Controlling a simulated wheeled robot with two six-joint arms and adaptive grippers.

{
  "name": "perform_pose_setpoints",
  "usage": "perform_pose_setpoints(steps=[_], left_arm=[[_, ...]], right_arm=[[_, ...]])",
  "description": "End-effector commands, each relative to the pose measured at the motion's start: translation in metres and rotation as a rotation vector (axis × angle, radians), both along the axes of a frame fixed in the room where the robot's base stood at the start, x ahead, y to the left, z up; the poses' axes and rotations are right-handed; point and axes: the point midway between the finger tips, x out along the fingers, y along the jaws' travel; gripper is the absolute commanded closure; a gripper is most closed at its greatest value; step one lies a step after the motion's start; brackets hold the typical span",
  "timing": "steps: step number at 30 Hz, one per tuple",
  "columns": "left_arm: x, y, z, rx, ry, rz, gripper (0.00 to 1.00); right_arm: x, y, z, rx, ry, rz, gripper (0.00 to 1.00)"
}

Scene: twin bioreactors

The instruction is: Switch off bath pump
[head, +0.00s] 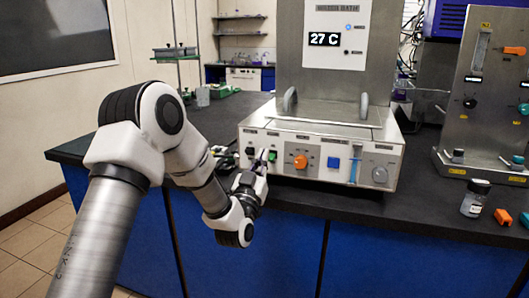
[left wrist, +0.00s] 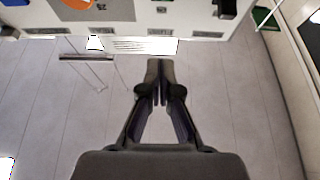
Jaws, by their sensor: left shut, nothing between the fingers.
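The bath (head: 320,130) is a grey metal unit with a display reading 27 C. Its front panel carries a black switch (head: 250,151), a green switch (head: 272,155), an orange knob (head: 300,161), a blue switch (head: 333,162) and a grey knob (head: 380,173). The labels are too small to read. My left gripper (head: 262,161) is in front of the panel's left part, near the green switch. In the left wrist view the shut, empty fingers (left wrist: 160,68) point at the panel, roughly in line with the green switch (left wrist: 155,2) and apart from it. My right gripper is out of view.
The bath stands on a dark bench (head: 420,205) with blue cabinets below. To the right are a metal unit (head: 485,110) with knobs, a small jar (head: 475,198) and an orange block (head: 503,217). A green stand (head: 178,72) is at the back left.

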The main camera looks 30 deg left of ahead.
Motion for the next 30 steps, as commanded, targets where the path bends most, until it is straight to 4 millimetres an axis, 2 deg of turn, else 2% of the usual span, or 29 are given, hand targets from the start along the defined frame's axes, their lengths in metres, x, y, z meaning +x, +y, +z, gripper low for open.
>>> perform_pose_setpoints(steps=[1,3,10,26,28,30], left_arm=[[-0.009,-0.002,-0.013,-0.002,0.007,0.0,1.0],[-0.021,-0.005,-0.022,-0.002,0.007,-0.001,1.0],[-0.045,-0.011,-0.038,-0.001,0.003,0.0,1.0],[-0.047,-0.011,-0.039,0.0,0.002,0.0,1.0],[-0.047,-0.011,-0.044,0.0,0.011,0.0,1.0],[-0.046,-0.015,-0.063,0.006,0.047,-0.007,1.0]], right_arm=[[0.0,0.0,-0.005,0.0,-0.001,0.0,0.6],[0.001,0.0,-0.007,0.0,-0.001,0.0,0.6],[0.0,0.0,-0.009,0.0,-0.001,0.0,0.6],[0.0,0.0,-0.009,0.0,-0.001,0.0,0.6],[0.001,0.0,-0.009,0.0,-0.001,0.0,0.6],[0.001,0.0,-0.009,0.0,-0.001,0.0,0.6]])
